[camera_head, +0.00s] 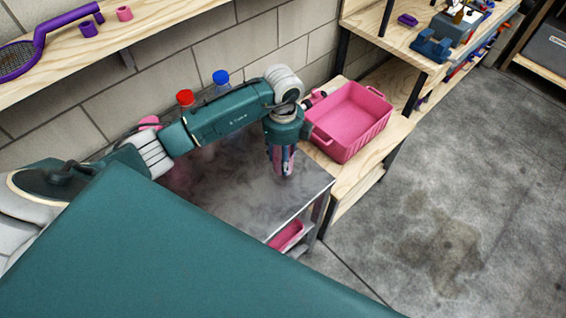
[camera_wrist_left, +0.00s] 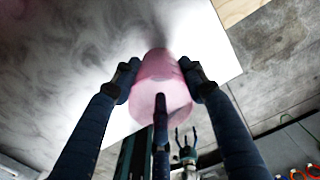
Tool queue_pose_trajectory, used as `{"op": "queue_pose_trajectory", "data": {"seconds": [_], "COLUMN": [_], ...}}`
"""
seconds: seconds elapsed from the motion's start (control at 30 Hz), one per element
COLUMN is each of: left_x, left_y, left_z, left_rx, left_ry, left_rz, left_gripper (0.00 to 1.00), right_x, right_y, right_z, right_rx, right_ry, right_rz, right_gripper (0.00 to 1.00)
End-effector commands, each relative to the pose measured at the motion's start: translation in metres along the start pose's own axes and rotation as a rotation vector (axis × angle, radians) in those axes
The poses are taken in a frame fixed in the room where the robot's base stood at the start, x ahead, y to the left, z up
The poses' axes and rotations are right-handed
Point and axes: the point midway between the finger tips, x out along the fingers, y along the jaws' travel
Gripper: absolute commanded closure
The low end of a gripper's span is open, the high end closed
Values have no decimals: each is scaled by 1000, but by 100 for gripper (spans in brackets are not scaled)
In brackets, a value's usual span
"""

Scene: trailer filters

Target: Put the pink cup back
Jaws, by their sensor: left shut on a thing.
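My left gripper (camera_head: 281,163) points down over the grey metal tabletop (camera_head: 236,181), near its right end. It is shut on the pink cup (camera_wrist_left: 157,66), which shows between the two dark fingers in the left wrist view. In the head view the fingers mostly hide the cup. I cannot tell whether the cup touches the tabletop. My right gripper is outside the head view; a small dark gripper (camera_wrist_left: 186,136) with its fingers spread shows far off in the left wrist view.
A pink bin (camera_head: 350,121) stands on the wooden shelf just right of the table. A red-capped bottle (camera_head: 185,97) and a blue-capped bottle (camera_head: 221,78) stand behind my left arm. A pink tray (camera_head: 287,236) sits below the tabletop. The concrete floor at right is clear.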

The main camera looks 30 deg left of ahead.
Motion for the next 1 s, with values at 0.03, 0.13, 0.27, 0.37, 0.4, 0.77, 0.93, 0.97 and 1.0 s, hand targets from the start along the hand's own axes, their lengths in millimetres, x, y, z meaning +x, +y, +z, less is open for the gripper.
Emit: {"op": "queue_pose_trajectory", "data": {"seconds": [0.03,0.13,0.27,0.37,0.4,0.77,0.93,0.97,1.0], "left_x": [7,23,37,39,39,42,42,42,42], "left_y": [2,2,1,1,1,1,1,1,1], "left_z": [-1,-1,-1,0,0,0,0,0,0], "left_rx": [0,-2,0,1,1,0,0,0,0], "left_ry": [2,3,2,1,0,1,1,1,1], "left_rz": [5,5,3,1,0,1,2,2,2], "left_gripper": [89,89,89,89,89,40,39,39,39], "right_x": [-3,-7,-9,-9,-8,-6,-6,-6,-6], "right_y": [0,0,0,-1,-1,-2,-2,-2,-2], "right_z": [0,0,-1,-1,-1,0,0,0,0], "right_rx": [0,0,1,1,1,2,2,2,2], "right_ry": [0,0,0,0,0,0,0,0,0], "right_rz": [0,0,-1,-1,-1,-2,-2,-2,-2], "right_gripper": [15,15,15,15,15,15,15,15,15]}}
